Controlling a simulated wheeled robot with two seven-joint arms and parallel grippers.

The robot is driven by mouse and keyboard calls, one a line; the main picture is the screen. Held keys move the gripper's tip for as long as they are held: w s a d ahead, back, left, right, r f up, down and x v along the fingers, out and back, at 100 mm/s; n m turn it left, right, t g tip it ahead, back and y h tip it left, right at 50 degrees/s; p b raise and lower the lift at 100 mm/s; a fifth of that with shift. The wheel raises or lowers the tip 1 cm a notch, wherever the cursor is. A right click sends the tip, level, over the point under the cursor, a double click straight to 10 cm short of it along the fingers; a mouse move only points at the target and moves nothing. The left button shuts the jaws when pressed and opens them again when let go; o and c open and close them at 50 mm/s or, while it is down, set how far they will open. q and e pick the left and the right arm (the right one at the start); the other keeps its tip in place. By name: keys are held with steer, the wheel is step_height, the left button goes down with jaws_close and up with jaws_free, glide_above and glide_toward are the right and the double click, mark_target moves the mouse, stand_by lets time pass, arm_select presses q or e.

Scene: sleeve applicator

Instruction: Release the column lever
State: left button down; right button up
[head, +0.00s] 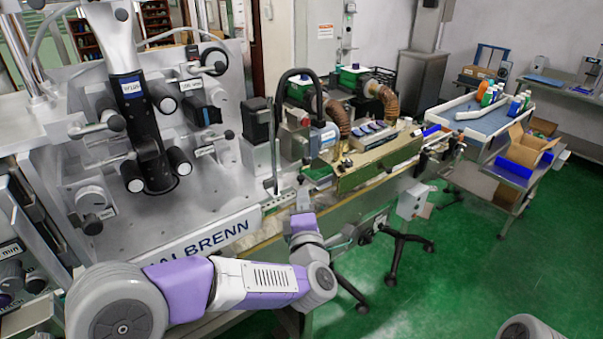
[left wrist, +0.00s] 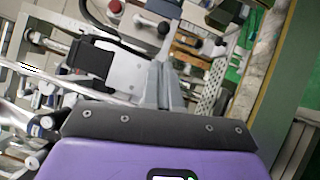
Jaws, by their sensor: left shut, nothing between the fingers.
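My left gripper (head: 304,192) is at the front edge of the steel machine bed, at the end of my purple and white arm. In the left wrist view its grey fingers (left wrist: 165,72) are together with nothing between them. A thin upright grey lever bar (head: 271,150) stands just behind and left of it, beside a column with a black block (head: 257,120). The black block also shows in the left wrist view (left wrist: 92,59), left of the fingers. I cannot tell for certain which part is the column lever. My right gripper is out of view.
A large steel panel (head: 225,180) with black-handled knobs fills the left. A black bent tube (head: 295,74) and a red button (left wrist: 115,7) are near the column. A blue-topped bench (head: 490,118) with bottles stands right.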

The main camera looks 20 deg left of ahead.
arm_select(q)
glide_toward(306, 153)
steer(key=w+a+f, duration=0.2)
steer(key=w+a, duration=0.1)
steer(key=w, duration=0.2)
steer(key=shift+a+p, duration=0.2)
steer(key=shift+p, duration=0.2)
